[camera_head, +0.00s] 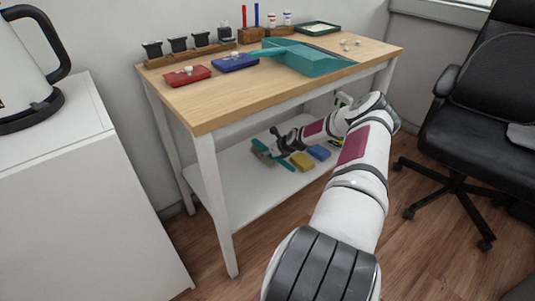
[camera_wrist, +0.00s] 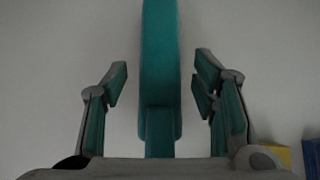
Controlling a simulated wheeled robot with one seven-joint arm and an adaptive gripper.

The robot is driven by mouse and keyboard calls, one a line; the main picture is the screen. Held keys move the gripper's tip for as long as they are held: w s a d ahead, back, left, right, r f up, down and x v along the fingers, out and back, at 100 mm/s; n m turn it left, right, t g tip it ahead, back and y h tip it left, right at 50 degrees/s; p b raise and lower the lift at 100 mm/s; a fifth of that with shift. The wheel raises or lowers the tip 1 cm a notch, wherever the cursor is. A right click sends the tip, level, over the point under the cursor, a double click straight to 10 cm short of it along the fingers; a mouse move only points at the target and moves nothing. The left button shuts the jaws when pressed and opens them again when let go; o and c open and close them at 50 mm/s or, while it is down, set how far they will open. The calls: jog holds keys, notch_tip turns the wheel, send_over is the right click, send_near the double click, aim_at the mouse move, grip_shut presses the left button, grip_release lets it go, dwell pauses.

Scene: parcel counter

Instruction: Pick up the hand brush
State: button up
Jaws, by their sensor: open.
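The hand brush (camera_head: 263,158) lies on the white lower shelf of the table, with a teal body and brownish bristles. Its teal part (camera_wrist: 160,70) runs upright through the middle of the wrist view. My gripper (camera_head: 275,146) is over the brush at the shelf. In the wrist view my gripper (camera_wrist: 161,78) is open, with one finger on each side of the teal part and a visible gap on both sides. The near end of the brush is hidden behind the gripper body in the wrist view.
A yellow block (camera_head: 302,161) and a blue block (camera_head: 318,152) lie on the shelf just right of my gripper. An office chair (camera_head: 485,130) stands at the right.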

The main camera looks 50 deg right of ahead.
jog(key=c, duration=1.3)
grip_shut()
jog(key=shift+r, duration=0.1)
